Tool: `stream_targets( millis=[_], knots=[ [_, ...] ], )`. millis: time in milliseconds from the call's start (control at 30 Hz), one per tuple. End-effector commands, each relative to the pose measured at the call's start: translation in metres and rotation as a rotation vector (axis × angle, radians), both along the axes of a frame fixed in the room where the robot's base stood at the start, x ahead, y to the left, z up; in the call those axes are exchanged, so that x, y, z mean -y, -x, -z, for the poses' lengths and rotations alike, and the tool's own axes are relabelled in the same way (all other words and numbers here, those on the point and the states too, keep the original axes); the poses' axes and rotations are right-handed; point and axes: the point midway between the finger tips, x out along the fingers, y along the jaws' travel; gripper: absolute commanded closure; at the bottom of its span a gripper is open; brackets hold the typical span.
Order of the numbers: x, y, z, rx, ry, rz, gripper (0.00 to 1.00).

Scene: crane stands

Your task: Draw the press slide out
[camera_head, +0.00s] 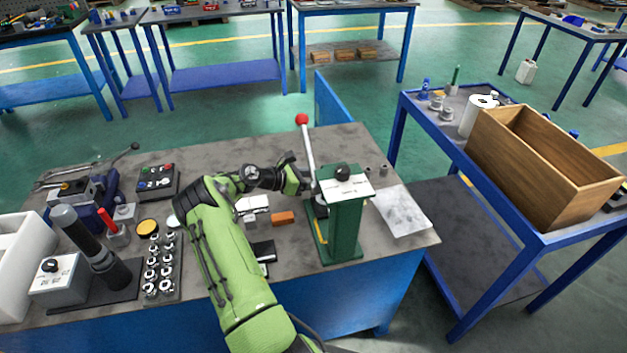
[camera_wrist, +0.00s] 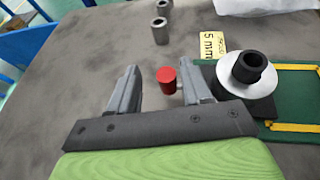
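The green press (camera_head: 345,225) stands at the right of the near bench, with a lever (camera_head: 307,145) tipped by a red ball. In the wrist view, a dark slide plate (camera_wrist: 262,106) carrying a pale disc with a black ring (camera_wrist: 247,69) sits over the green base with yellow lines. A short red cylindrical knob (camera_wrist: 166,79) shows between the fingers of my gripper (camera_wrist: 158,82); its join to the slide is hidden. My gripper is open, with gaps on both sides of the knob. In the head view my gripper (camera_head: 306,184) is at the press's left side.
A yellow "5 mm" tag (camera_wrist: 212,45) lies beside the press. Two grey cylinders (camera_wrist: 160,31) stand on the bench beyond my fingers. An orange block (camera_head: 283,218) and a white sheet (camera_head: 403,211) lie near the press. A wooden box (camera_head: 540,165) is on the right table.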

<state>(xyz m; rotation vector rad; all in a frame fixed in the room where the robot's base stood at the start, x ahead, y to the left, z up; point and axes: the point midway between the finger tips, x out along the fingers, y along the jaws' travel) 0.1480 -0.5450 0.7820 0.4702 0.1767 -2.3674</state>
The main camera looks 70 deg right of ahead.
Motion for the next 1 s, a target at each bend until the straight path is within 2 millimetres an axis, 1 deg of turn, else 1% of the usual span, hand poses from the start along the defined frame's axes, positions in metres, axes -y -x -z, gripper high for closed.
stream_targets(
  millis=[167,267,367,700,800,900,1000],
  knots=[
    [-0.001,0.001,0.001,-0.001,-0.002,0.002,0.52],
    [-0.004,-0.004,-0.002,-0.002,-0.003,0.001,0.52],
    [-0.015,-0.017,-0.010,-0.001,-0.003,-0.002,0.52],
    [-0.074,-0.082,-0.048,-0.002,-0.001,-0.004,0.52],
    [-0.087,-0.096,-0.055,-0.001,0.001,-0.002,0.52],
    [-0.095,-0.105,-0.059,-0.001,0.000,-0.001,0.52],
    [-0.098,-0.108,-0.060,-0.001,-0.001,0.001,0.52]
  ],
)
